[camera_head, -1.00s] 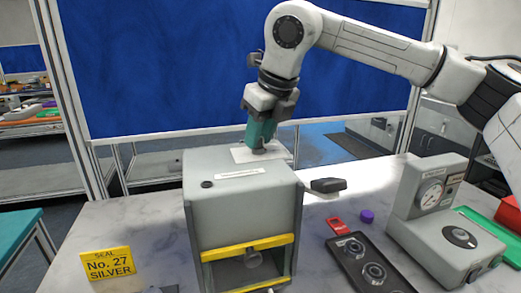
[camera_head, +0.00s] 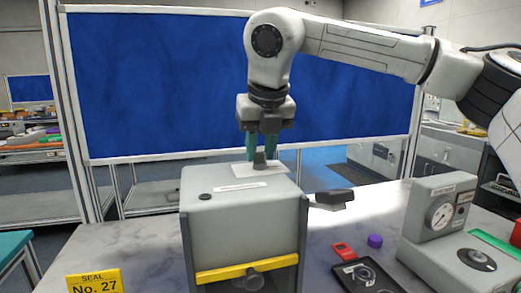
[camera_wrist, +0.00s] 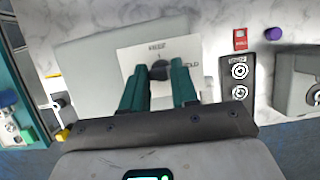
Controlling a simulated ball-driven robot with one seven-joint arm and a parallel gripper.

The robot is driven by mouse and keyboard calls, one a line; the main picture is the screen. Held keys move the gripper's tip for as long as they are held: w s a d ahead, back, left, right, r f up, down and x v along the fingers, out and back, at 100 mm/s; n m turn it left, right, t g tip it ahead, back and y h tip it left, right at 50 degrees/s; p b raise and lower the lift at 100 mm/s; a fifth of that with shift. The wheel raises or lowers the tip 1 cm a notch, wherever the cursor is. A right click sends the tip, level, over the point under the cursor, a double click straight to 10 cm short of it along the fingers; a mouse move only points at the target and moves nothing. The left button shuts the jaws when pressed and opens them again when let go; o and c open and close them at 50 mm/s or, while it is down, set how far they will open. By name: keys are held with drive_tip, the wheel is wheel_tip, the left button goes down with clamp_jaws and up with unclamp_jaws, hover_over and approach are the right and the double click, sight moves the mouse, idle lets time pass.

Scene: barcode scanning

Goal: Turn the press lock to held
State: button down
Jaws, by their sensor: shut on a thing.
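The press is a grey box (camera_head: 235,205) with a yellow bar (camera_head: 245,268) at its front. Its lock is a dark knob (camera_head: 260,160) on a white label plate (camera_head: 258,172) on top, also seen in the wrist view (camera_wrist: 159,70). One word shows above the knob and another, partly hidden by a finger, to its right. The knob's pointer appears to face the upper word. My gripper (camera_head: 263,158) points down with its teal fingers on either side of the knob, shut on it. The fingers hide part of the plate.
A dark lever (camera_head: 334,197) sticks out right of the press. A grey gauge unit (camera_head: 437,215), a black tray (camera_head: 365,277), a red tag (camera_head: 343,251) and a purple cap (camera_head: 375,241) lie farther right. A yellow seal card (camera_head: 95,282) stands front left.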

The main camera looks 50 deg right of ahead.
drive_tip(key=shift+r, duration=0.1)
drive_tip(key=c, duration=0.9)
unclamp_jaws()
drive_tip(key=shift+o, duration=0.2)
drive_tip(key=p+v, duration=0.4)
drive_tip(key=v, duration=0.6)
drive_tip(key=shift+s+r+p, duration=0.15)
drive_tip(key=shift+r+p, duration=0.15)
drive_tip(key=shift+p, duration=0.1)
drive_tip(key=shift+a, duration=0.1)
